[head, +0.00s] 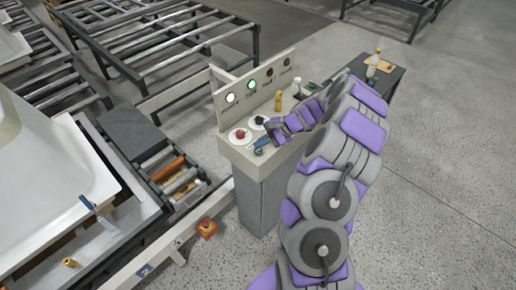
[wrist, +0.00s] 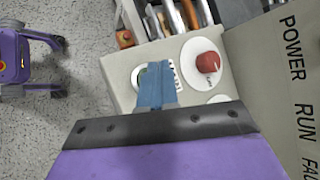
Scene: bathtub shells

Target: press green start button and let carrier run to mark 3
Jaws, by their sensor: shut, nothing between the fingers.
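My gripper (head: 261,147) is over the near-left corner of the control console (head: 240,158). Its blue fingers are together and empty; in the wrist view they (wrist: 155,85) point down over a pale round plate with some green on it (wrist: 139,75), which they mostly cover. I take this for the green start button; I cannot tell whether the fingers touch it. A red button (head: 240,134) on a white plate is beside it, also in the wrist view (wrist: 208,62). The white lamp (head: 231,98) and green lamp (head: 251,85) glow. A white tub (head: 60,185) stands at the left; the carrier is unclear.
An orange box with a red button (head: 206,228) is on the rail. A blue number plate (head: 145,270) is on the near rail. A yellow peg (head: 278,100) stands on the console. Open floor is right.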

